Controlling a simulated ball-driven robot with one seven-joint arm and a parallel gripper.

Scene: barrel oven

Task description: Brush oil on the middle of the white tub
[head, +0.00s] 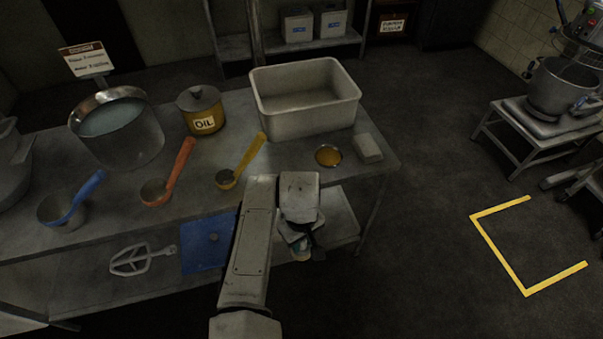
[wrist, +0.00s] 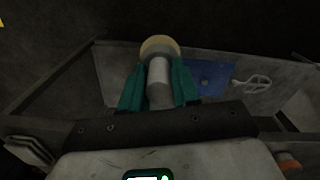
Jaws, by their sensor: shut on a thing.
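The white tub (head: 290,118) stands on the metal table toward its back right, open at the top. Its inside floor looks bare and pale. A small round dish of amber oil (head: 328,155) sits in front of the tub. My gripper (head: 300,245) is low at the table's front edge, in front of the tub and apart from it. In the wrist view, my gripper's teal fingers (wrist: 158,88) are shut on a pale cylinder with a round tan end, seemingly the brush (wrist: 160,47). My wrist mostly hides it in the head view.
An oil pot (head: 203,122), a large metal pot (head: 127,143) and blue (head: 67,214), red (head: 168,185) and yellow (head: 241,165) ladles crowd the table's left. A pale block (head: 367,148) sits right of the dish. The floor to the right is clear near the table.

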